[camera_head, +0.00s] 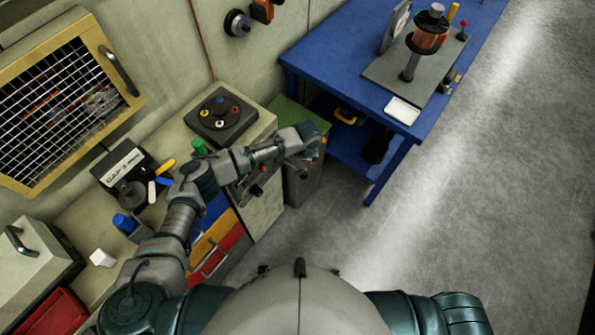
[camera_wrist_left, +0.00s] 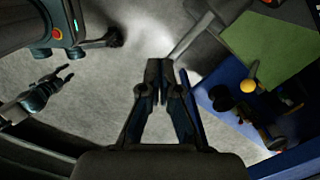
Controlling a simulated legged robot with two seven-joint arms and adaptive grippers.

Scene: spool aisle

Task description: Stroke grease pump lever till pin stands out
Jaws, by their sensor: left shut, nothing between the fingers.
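My left arm comes in from the lower left of the head view. In the left wrist view the fingers of the left gripper (camera_wrist_left: 160,85) are together and empty.
The cabinet (camera_head: 284,108) stands between counter and bench. The counter holds a black base with coloured knobs (camera_head: 221,112) and a green cylinder (camera_head: 199,146). The grey floor (camera_head: 475,200) at right is clear.

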